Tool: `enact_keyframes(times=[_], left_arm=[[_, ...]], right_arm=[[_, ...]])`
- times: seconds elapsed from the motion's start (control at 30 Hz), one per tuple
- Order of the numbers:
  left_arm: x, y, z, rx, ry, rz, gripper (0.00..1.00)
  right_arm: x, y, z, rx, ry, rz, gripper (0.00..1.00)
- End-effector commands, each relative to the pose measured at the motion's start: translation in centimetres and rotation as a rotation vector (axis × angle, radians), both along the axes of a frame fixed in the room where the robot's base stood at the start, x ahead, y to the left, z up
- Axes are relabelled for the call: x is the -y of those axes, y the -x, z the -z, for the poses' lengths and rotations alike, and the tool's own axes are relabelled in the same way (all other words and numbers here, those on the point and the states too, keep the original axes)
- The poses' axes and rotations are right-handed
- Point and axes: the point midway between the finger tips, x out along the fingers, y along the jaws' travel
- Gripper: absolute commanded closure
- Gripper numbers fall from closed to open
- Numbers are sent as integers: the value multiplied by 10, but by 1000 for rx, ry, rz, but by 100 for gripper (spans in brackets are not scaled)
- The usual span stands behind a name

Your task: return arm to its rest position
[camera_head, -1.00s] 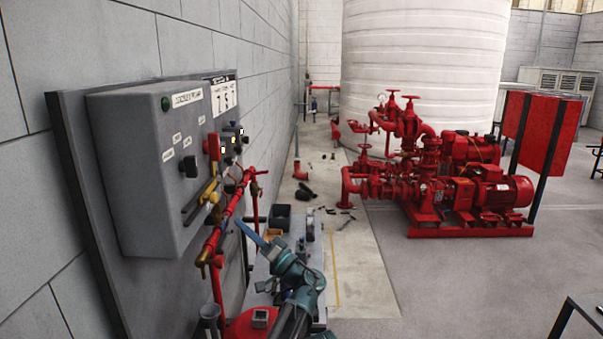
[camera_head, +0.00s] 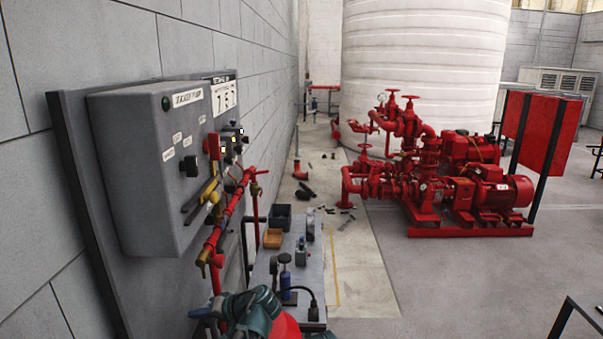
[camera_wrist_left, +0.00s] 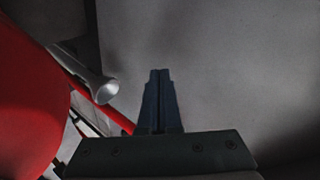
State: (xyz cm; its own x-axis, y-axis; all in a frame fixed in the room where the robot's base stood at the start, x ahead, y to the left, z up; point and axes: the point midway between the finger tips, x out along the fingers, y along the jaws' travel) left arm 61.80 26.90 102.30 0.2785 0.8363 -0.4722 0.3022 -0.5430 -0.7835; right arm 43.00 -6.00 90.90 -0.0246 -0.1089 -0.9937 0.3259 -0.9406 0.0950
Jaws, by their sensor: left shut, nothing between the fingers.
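My left arm (camera_head: 258,308) shows as teal and dark links low in the head view, by the lower end of the red piping. My left gripper (camera_wrist_left: 159,75) is shut and empty in the left wrist view, its two dark fingers side by side. A plain grey surface lies beyond the fingertips. A red rounded body (camera_wrist_left: 28,95) and a pale flared nozzle-like part (camera_wrist_left: 100,90) are at the left of that view, apart from the fingers. My right gripper is not in view.
A grey control box (camera_head: 150,165) hangs on the left wall, with red piping (camera_head: 228,218) beside it. A narrow table (camera_head: 285,268) holds bins and small tools. A red pumpset (camera_head: 440,185) and white tank (camera_head: 420,60) stand beyond. Open floor lies at right.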

Motion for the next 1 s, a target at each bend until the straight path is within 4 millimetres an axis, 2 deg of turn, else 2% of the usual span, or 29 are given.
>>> enact_keyframes(times=[0.03,0.1,0.2,0.3,0.5,0.73,1.0], left_arm=[[-2,22,21,-56,99,-6,100],[4,42,48,-128,242,0,100],[20,67,77,-209,427,22,100],[36,85,94,-262,572,49,100],[67,110,111,-322,793,107,100],[98,131,116,-355,991,174,100],[148,149,129,-469,932,266,100]], right_arm=[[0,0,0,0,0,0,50],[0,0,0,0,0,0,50],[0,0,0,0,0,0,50],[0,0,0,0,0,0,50],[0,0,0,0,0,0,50],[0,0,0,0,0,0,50],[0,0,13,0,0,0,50]])
